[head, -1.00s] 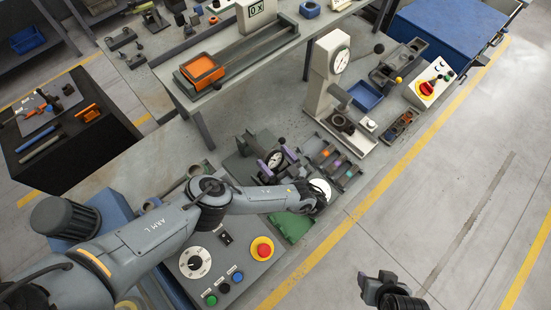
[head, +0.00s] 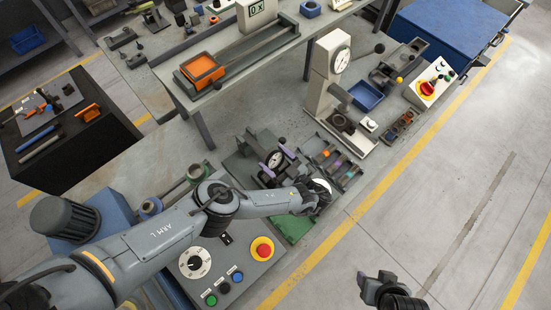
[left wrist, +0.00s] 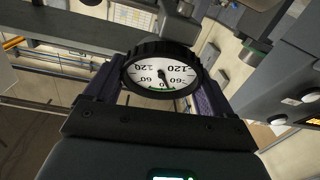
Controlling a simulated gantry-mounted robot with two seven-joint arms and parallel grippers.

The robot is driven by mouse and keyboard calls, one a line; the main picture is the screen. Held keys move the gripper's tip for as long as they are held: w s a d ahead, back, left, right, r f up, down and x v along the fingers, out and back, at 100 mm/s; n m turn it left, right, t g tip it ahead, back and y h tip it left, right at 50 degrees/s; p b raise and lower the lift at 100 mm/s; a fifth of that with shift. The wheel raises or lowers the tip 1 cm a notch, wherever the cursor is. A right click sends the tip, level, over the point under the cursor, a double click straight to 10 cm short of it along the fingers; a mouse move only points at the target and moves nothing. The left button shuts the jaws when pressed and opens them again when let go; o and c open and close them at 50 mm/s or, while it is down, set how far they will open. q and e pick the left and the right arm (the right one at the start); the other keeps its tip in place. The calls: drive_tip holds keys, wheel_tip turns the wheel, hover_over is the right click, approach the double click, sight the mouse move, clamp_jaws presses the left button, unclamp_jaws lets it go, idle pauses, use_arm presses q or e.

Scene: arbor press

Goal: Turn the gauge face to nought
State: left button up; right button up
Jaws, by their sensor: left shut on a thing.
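The round gauge (head: 275,159) has a black rim and a white face. It stands on a dark fixture on the bench, near the middle of the head view. My left gripper (head: 278,163) is shut on its rim, with a purple finger on either side. In the left wrist view, the gauge (left wrist: 163,72) sits between the fingers, its numerals 60 and 120 upside down on both sides. A green arc shows low on the face; the needle's exact reading is unclear. My right gripper (head: 380,286) hangs empty over the floor, its opening unclear.
A pale press (head: 325,75) with a dial stands behind the gauge to the right. A tray of coloured parts (head: 337,160) lies right of the gauge, a green mat (head: 293,228) in front. A control box (head: 232,270) with a red button is nearby.

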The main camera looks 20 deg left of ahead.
use_arm(q)
drive_tip(key=shift+n+g, duration=0.7)
drive_tip(key=shift+n, duration=0.7)
drive_tip(key=o, duration=0.9)
drive_tip(key=shift+s+d, duration=0.2)
drive_tip(key=shift+d, duration=0.25)
drive_tip(key=b+v, duration=0.1)
drive_tip(key=v, duration=0.5)
drive_tip(key=shift+s+d+f, duration=0.1)
drive_tip(key=shift+d+f, duration=0.05)
drive_tip(key=shift+d, duration=0.1)
